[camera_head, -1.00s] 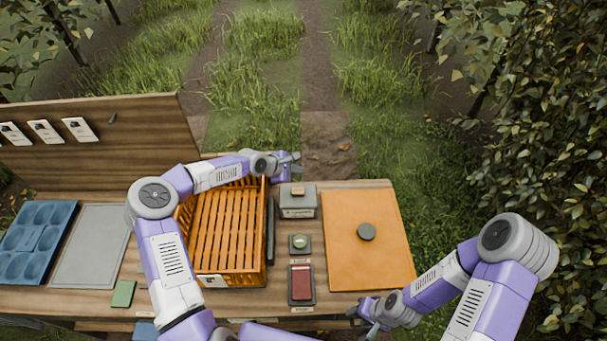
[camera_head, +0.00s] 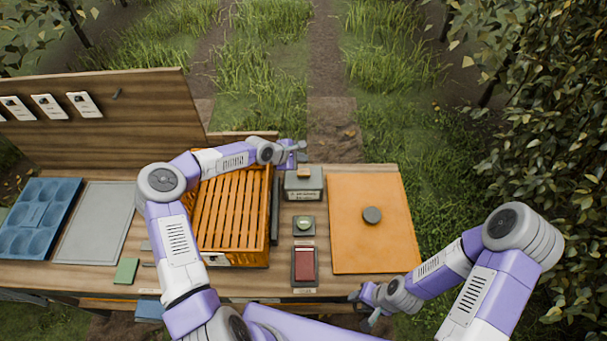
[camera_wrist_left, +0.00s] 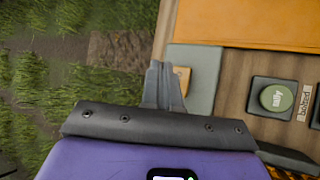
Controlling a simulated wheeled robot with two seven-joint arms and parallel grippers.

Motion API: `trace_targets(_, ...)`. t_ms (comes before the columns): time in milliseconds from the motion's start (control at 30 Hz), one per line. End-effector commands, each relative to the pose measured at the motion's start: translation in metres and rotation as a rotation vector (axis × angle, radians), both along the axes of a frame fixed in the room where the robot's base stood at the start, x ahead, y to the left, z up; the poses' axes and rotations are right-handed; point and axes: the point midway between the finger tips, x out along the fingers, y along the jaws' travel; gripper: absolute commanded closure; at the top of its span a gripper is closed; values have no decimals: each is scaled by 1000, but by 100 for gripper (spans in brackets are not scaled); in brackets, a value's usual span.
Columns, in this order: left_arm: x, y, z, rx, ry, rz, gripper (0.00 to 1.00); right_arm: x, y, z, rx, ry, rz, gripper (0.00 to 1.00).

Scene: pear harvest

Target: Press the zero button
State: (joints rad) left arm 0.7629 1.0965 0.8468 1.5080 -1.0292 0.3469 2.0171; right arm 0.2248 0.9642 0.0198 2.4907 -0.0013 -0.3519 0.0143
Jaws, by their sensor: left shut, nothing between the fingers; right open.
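My left gripper (camera_head: 302,151) is shut and empty, reaching over the back of the table just behind a grey box (camera_head: 304,188). The box has a small tan button (camera_head: 303,172) on top. In the left wrist view the shut fingers (camera_wrist_left: 158,68) overlap the box (camera_wrist_left: 205,70) and partly cover the tan button (camera_wrist_left: 184,77); I cannot tell whether they touch it. A round green button (camera_head: 304,223) sits on a dark base nearer me and also shows in the left wrist view (camera_wrist_left: 276,97). No label reads clearly as zero. My right gripper (camera_head: 362,306) is open at the table's front edge.
An orange slatted crate (camera_head: 231,259) stands under my left arm. A red pad (camera_head: 305,264) in a dark frame lies in front of the green button. A blue tray (camera_head: 38,217) is far left.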

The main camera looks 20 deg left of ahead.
Motion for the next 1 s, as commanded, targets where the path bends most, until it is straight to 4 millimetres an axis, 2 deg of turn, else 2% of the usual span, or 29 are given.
trace_targets(33,0,0,-13,-2,1,0,100,0,0,-8,0,0,0,57)
trace_targets(100,0,0,-23,1,0,-1,100,0,0,-15,0,0,0,57)
trace_targets(300,0,0,-40,0,1,-1,100,0,0,-29,0,0,0,57)
trace_targets(1000,0,0,-41,0,0,0,100,0,0,-29,0,0,0,57)
